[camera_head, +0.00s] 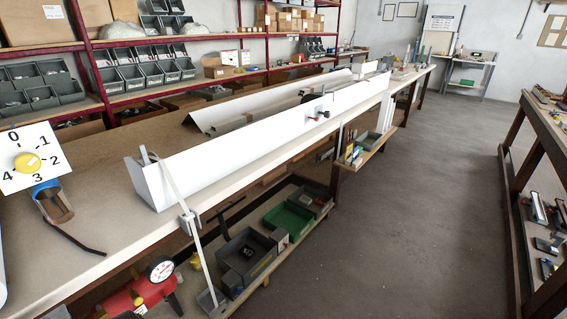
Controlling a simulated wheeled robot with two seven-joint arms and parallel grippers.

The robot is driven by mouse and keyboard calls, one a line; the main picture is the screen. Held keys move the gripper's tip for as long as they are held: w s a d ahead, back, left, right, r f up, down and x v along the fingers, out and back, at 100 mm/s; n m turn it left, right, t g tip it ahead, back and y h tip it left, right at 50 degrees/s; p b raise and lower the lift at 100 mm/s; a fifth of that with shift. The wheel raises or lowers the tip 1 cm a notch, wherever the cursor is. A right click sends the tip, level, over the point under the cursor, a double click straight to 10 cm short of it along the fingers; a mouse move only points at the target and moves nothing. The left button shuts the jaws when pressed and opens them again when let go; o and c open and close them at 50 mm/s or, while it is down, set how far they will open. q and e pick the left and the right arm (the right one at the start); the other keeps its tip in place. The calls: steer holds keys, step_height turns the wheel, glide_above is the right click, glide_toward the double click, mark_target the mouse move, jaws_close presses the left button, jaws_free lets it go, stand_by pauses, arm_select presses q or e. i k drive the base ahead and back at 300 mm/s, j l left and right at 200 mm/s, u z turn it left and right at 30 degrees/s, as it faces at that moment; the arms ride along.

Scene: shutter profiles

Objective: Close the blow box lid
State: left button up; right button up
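A long white box-like profile (255,134), which I take to be the blow box, runs along the workbench from the near left to the far right. A small dark fitting with a red part (318,114) sits on the front wall. A thin white bar (172,185) leans at the near end. Neither gripper is in view.
The workbench (60,225) has a dial sign (30,158), a holder (55,205) and a black hose at its near left. A red tank with a gauge (150,285) and bins (245,258) are below. Free grey floor (420,200) lies right, before another bench (545,130).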

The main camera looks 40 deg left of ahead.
mark_target(233, 204)
steer(key=i+j+u, duration=0.2)
steer(key=i, duration=0.35)
steer(key=i+l+u, duration=0.1)
steer(key=i+u, duration=0.15)
steer(key=i, duration=0.25)
steer(key=i+l+u, duration=0.2)
steer(key=i, duration=0.35)
steer(key=i+l+u, duration=0.2)
steer(key=i, duration=0.3)
steer(key=i+l+u, duration=0.25)
steer(key=i, duration=0.3)
steer(key=i+l+u, duration=0.2)
steer(key=i+l, duration=0.15)
steer(key=i+j, duration=0.05)
steer(key=i, duration=0.05)
